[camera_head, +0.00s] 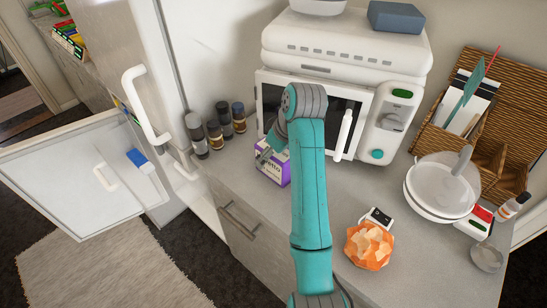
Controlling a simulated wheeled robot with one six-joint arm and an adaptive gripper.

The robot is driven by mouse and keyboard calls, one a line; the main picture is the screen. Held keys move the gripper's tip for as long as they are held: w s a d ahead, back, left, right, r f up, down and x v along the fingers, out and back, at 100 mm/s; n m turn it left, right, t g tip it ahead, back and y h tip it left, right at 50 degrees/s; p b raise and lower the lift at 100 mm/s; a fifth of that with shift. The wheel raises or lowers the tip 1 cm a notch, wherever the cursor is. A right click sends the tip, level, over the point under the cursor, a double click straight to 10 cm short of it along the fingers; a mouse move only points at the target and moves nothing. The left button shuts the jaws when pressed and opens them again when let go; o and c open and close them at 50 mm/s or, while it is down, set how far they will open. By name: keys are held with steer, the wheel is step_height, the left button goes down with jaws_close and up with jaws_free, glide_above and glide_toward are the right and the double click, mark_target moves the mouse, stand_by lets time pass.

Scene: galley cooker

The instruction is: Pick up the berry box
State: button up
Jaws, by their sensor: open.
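A small purple and white box (273,173) with partly hidden lettering stands on the grey counter, in front of the microwave's left side. It is the likeliest berry box, but I cannot read its full label. My teal arm reaches up from the bottom of the view and bends down toward this box. My gripper (266,157) is open at the box's top, overlapping it in the picture. My gripper and wrist hide part of the box. I cannot tell whether the fingers touch it.
A white microwave (398,120) stands behind. Several dark-capped jars (215,135) stand left of the box. An orange faceted bowl (369,246), stacked white bowls (442,186) and a wicker organizer (450,140) are at right. A white door (75,180) stands open at left.

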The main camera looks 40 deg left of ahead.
steer(key=shift+f, duration=0.2)
stand_by(0.6)
steer(key=c, duration=1.5)
